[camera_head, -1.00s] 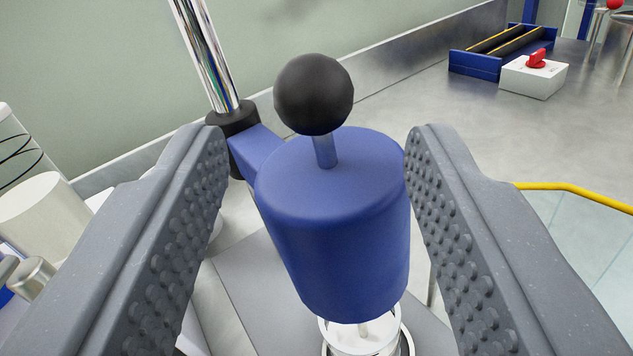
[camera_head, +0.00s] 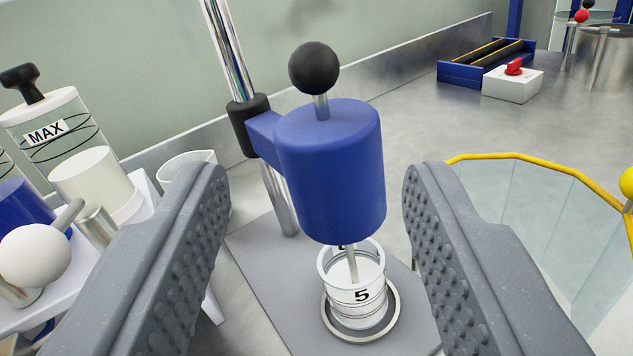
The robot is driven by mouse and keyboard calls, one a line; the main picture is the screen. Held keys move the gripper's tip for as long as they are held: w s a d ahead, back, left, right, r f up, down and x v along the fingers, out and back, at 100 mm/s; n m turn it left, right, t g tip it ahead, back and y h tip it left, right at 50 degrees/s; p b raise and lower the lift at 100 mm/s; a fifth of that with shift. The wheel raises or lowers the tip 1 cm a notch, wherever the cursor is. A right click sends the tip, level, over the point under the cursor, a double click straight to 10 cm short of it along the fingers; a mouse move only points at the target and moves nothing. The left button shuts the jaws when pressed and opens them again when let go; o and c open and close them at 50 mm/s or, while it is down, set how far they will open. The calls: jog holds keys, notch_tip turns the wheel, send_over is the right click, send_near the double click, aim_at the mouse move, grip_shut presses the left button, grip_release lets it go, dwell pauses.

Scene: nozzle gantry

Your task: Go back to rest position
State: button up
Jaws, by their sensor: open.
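My gripper (camera_head: 316,210) is open and empty, with one grey studded finger at the left and one at the right of the picture. Between and beyond the fingers is a blue cylindrical head (camera_head: 331,170) with a black ball knob (camera_head: 314,68) on top. A clamp (camera_head: 250,122) joins the head to an upright chrome post (camera_head: 230,50). Under the head, a thin rod reaches down into a white cup marked 5 (camera_head: 356,300), which stands within a metal ring (camera_head: 392,322) on a grey base plate (camera_head: 275,290). Neither finger appears to touch the head.
At the left are a clear jar marked MAX (camera_head: 55,130), a cream cylinder (camera_head: 92,178) and a white ball knob (camera_head: 35,254). A yellow-rimmed clear tank (camera_head: 545,215) is at the right. A white box with a red knob (camera_head: 512,84) and a blue tray (camera_head: 462,74) stand behind on the bench.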

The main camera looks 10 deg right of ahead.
jog(key=w+a+r+n+g+y, duration=0.1)
jog(key=a+r, duration=0.3)
jog(key=r, duration=0.4)
jog(key=w+a+r+n, duration=0.1)
jog(key=a+r+n, duration=0.1)
jog(key=a+r, duration=0.5)
jog(key=a+r+n+g+y, duration=0.1)
jog(key=a+r, duration=0.1)
jog(key=r, duration=0.8)
jog(key=s+a+r+y, duration=0.1)
jog(key=s+a+r, duration=0.5)
jog(key=a+r, duration=0.2)
jog(key=s+a+r+n+y, duration=0.1)
jog(key=s+a+r, duration=0.6)
jog(key=a+r, duration=0.2)
jog(key=shift+a+r+y, duration=0.15)
jog(key=shift+a+y, duration=0.1)
jog(key=shift+y, duration=0.05)
jog(key=shift+d, duration=0.1)
